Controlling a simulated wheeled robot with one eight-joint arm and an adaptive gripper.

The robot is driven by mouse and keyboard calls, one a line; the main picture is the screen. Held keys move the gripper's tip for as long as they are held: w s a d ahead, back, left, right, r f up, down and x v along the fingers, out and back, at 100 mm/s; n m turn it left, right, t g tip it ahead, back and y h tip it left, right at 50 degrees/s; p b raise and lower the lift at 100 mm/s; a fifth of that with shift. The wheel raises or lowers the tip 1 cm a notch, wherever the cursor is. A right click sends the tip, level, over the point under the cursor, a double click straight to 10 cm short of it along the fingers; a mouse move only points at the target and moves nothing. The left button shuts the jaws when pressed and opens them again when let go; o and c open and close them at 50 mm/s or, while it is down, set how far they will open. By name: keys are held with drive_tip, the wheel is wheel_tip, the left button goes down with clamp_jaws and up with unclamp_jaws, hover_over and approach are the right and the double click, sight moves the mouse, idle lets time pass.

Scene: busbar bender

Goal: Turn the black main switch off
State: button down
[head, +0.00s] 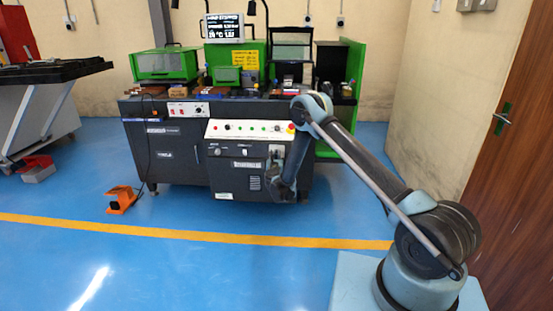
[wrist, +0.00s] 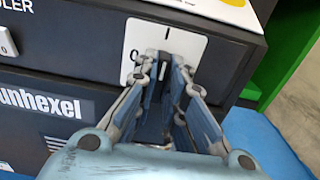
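The black main switch (wrist: 163,57) sits on a white plate (wrist: 192,50) on the dark front of the machine in the wrist view. The plate has an "I" mark at the top and an "O" mark at the left. The switch is mostly hidden by my fingers. My gripper (wrist: 165,65) has its fingertips on either side of the switch, partly closed with a narrow gap between them. I cannot tell whether they touch the switch.
The busbar machine (head: 235,175) has a sloped white control panel (head: 250,130) with buttons above the switch area. An orange foot pedal (head: 121,199) stands on the floor at the left. A brown door (head: 515,170) is at the right. The blue floor in front is clear.

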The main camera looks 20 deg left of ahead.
idle(0.3)
drive_tip(key=n, duration=0.4)
drive_tip(key=shift+n, duration=0.4)
drive_tip(key=n, duration=0.4)
drive_tip(key=shift+s+a+f+n, duration=0.1)
drive_tip(key=shift+a+n, duration=0.05)
drive_tip(key=shift+n, duration=0.15)
drive_tip(key=n, duration=0.4)
drive_tip(key=shift+f, duration=0.1)
drive_tip(key=shift+f+n, duration=0.1)
drive_tip(key=shift+n, duration=2)
drive_tip(key=shift+a, duration=0.1)
drive_tip(key=c, duration=1.7)
unclamp_jaws()
drive_tip(key=shift+o, duration=0.2)
